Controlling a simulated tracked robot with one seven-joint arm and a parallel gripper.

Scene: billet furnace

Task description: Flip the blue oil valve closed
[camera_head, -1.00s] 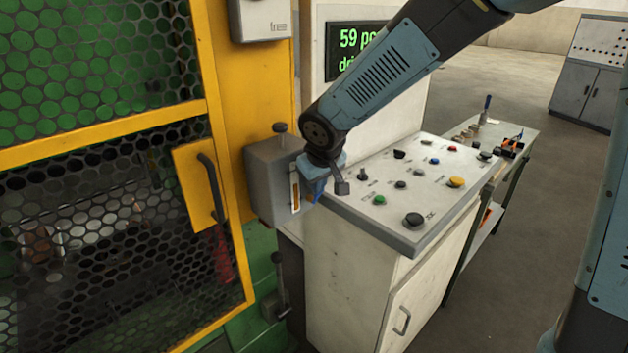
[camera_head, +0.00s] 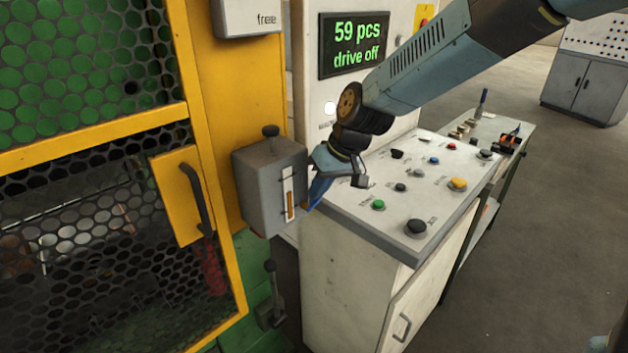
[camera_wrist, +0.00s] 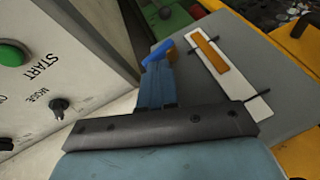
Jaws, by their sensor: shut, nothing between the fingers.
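The blue valve handle (camera_head: 318,191) is at the right side of the grey oil box (camera_head: 258,190), beside its sight gauge. In the wrist view the handle (camera_wrist: 157,51) is a short bright blue bar lying at a slant at my fingertips. My gripper (camera_wrist: 158,72) is shut and empty, with its fingers pointing at the handle. The tips look very close to it or touching; I cannot tell which. In the head view my gripper (camera_head: 322,172) is just above and right of the handle and partly hides that area.
The sight gauge (camera_head: 289,193) shows amber oil. A white control console (camera_head: 400,210) with several buttons and knobs stands close on the right. The yellow guard door frame (camera_head: 215,110) is on the left. A display (camera_head: 352,44) reads "59 pcs drive off".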

